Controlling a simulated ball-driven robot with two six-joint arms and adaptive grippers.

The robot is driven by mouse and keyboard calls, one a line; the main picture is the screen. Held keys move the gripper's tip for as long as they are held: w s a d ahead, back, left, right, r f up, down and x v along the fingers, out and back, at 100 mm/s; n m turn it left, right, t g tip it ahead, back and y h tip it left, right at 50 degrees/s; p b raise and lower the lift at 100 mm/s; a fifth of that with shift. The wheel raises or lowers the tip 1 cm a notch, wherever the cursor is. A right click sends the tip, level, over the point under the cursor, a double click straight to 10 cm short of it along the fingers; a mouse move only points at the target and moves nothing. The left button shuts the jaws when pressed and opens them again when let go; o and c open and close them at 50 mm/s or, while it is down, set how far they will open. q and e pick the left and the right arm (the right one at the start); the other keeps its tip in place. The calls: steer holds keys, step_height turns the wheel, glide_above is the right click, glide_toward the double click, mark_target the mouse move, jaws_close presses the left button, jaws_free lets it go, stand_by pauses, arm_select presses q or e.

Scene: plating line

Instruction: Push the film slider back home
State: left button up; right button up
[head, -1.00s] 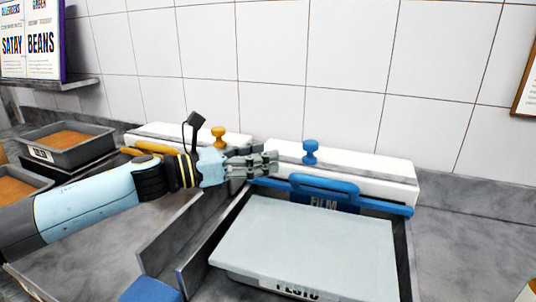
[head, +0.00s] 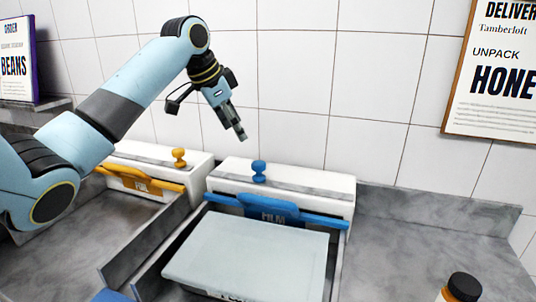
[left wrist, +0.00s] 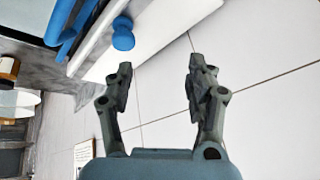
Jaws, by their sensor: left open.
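The film dispenser (head: 335,192) is a long white box against the tiled wall. The blue slider knob (head: 259,171) stands upright on its top, left of the middle. A blue bar (head: 325,219) with a handle and a FILM label runs along the dispenser's front. My left gripper (head: 241,134) is above and slightly left of the knob, pointing down, apart from it. In the left wrist view the jaws (left wrist: 160,66) are open and empty, and the knob (left wrist: 123,36) is beyond them at upper left. My right gripper is not in view.
A lidded grey tray (head: 245,255) sits in front of the film dispenser. A similar white dispenser with a yellow knob (head: 179,157) and yellow bar stands to the left. The counter right of the dispenser is clear.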

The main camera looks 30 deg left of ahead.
mark_target(258, 163)
arm_select(q)
steer(key=s+d+r+g+h, duration=0.1)
steer(key=s+d+r+g, duration=0.1)
steer(key=d, duration=0.1)
steer(key=shift+n, duration=0.3)
steer(key=p+x, duration=0.1)
steer(key=x, duration=0.9)
steer(key=shift+d, duration=0.2)
steer(key=shift+w+f+p, duration=0.1)
steer(key=shift+f+p, duration=0.2)
steer(key=shift+f, duration=0.15)
steer(key=shift+c, duration=0.3)
steer(key=shift+c, duration=1)
jaws_close()
